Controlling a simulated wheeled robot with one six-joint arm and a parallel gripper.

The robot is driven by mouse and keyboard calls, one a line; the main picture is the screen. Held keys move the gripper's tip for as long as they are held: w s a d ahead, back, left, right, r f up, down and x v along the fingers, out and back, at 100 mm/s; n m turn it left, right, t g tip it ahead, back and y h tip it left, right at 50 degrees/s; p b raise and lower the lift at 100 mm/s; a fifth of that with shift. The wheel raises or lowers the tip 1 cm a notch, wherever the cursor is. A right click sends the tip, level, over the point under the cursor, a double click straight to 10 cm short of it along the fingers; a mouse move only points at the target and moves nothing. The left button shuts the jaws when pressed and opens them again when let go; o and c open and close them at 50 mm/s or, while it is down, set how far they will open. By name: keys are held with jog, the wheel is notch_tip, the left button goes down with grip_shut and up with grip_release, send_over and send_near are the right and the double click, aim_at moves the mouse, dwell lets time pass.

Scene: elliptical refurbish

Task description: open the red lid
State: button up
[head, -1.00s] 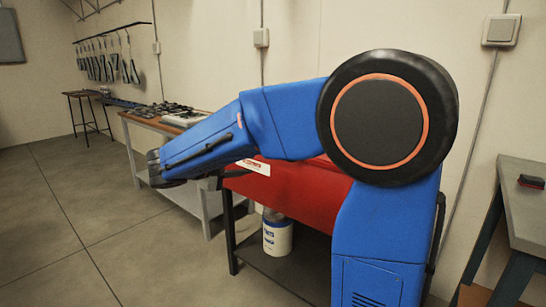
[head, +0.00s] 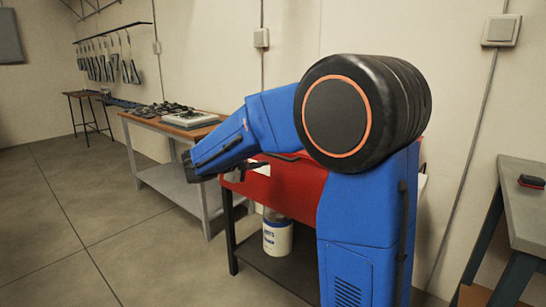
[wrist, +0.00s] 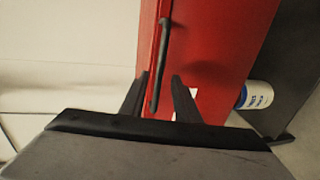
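The red lid belongs to a red bin (head: 290,190) on a dark stand, partly hidden behind my blue arm in the head view. In the wrist view the red surface (wrist: 215,50) runs down the middle, with a long black bar handle (wrist: 164,55) along its left part. My gripper (wrist: 161,77) is open, its two dark fingers apart. The lower end of the handle appears between the fingers in the picture; I cannot tell whether they touch it. In the head view my gripper (head: 190,165) is at the bin's left front, seen from the side.
A white bucket (head: 277,236) with a blue label stands on the shelf under the bin. A workbench (head: 160,122) with tools stands at the left, and another table (head: 525,215) at the right. The floor in the left foreground is clear.

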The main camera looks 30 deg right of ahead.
aim_at(272, 155)
jog(key=shift+x, duration=3.15)
grip_shut()
